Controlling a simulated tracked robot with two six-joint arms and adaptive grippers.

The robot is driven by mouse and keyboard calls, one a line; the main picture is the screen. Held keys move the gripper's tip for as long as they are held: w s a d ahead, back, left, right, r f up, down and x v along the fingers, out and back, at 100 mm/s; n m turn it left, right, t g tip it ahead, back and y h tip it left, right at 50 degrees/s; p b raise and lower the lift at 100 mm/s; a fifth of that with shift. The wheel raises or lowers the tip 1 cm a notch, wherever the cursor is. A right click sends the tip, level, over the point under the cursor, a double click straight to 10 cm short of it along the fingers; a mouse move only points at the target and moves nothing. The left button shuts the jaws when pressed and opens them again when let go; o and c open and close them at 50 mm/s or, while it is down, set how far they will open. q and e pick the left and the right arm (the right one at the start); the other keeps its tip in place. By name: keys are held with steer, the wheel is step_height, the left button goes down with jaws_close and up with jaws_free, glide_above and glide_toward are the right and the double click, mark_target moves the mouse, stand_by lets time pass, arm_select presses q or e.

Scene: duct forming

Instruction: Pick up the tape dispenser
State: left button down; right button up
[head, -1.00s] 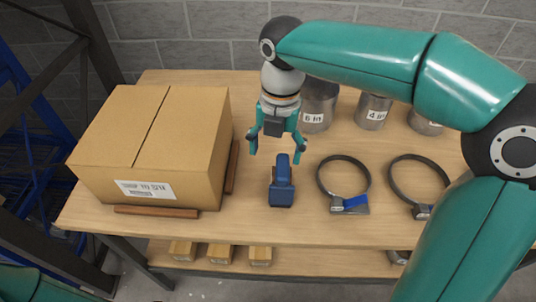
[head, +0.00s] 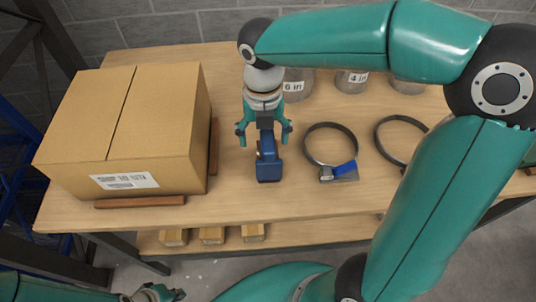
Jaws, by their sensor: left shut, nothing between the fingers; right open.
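The tape dispenser (head: 268,168) is the small dark blue tool standing on the wooden table, to the right of the cardboard box. My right gripper (head: 265,137) is open above its far end, one finger to each side. The fingers look apart from it, and the palm hides part of its top. My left gripper (head: 160,294) is at the bottom edge of the head view, low and in front of the table, shut and empty.
A large cardboard box (head: 130,130) stands at left with wooden strips beside it. Two ring clamps (head: 330,146) lie to the right. Metal duct cylinders (head: 298,84) stand behind. Small boxes (head: 212,236) sit on the lower shelf. Bare tabletop (head: 235,205) lies in front of the dispenser.

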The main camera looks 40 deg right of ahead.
steer(key=f, duration=0.4)
steer(key=shift+s+d+f, duration=0.3)
steer(key=shift+s+f, duration=0.05)
steer(key=shift+s, duration=0.05)
steer(key=shift+f, duration=0.35)
steer(key=shift+c, duration=0.2)
steer(key=shift+w+r, duration=0.1)
jaws_close()
step_height(320, 180, up, 20)
steer(key=p, duration=0.2)
